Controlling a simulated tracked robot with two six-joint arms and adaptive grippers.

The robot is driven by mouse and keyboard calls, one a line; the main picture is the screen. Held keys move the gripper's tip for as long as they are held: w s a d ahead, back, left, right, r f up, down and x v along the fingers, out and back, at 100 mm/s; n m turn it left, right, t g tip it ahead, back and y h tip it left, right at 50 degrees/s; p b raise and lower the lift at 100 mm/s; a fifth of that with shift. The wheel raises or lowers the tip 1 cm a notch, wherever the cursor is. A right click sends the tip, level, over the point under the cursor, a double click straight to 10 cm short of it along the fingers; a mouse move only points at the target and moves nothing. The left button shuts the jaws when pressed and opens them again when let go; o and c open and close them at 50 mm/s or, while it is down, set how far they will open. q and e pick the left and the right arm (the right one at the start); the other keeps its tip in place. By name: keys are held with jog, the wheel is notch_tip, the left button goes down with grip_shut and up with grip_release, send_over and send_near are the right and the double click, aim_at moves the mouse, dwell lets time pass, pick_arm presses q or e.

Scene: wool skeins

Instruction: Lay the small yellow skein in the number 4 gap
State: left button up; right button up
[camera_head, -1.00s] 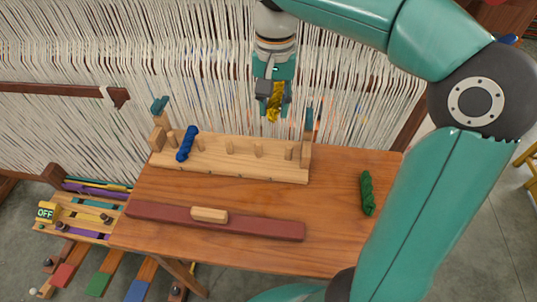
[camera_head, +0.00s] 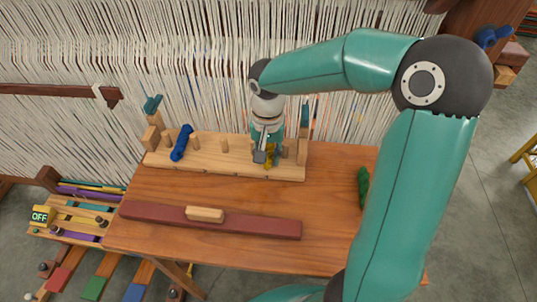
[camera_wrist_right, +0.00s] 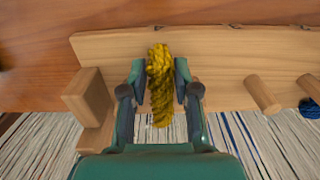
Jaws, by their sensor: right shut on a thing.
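The small yellow skein (camera_head: 270,156) is held upright in my right gripper (camera_head: 267,152), low over the right part of the wooden peg rack (camera_head: 225,169). In the right wrist view the yellow skein (camera_wrist_right: 160,82) is between the two fingers, with a peg (camera_wrist_right: 196,92) close beside one finger. In the head view a peg (camera_head: 286,148) stands just right of the gripper, and the gripper hides part of the rack. I cannot tell whether the skein touches the board. No gap numbers are readable. My left gripper is not in view.
A blue skein (camera_head: 181,143) lies across the rack's left part. A green skein (camera_head: 363,188) lies at the table's right, partly behind my arm. A dark red bar (camera_head: 255,226) with a wooden block (camera_head: 205,214) lies in front. The rack's end post (camera_head: 302,152) stands close right.

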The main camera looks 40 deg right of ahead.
jog(key=shift+f, duration=0.15)
jog(key=shift+f, duration=0.1)
jog(key=o, duration=0.9)
jog(key=shift+o, duration=0.2)
notch_tip(320, 180, up, 12)
jog(key=shift+p, duration=0.45)
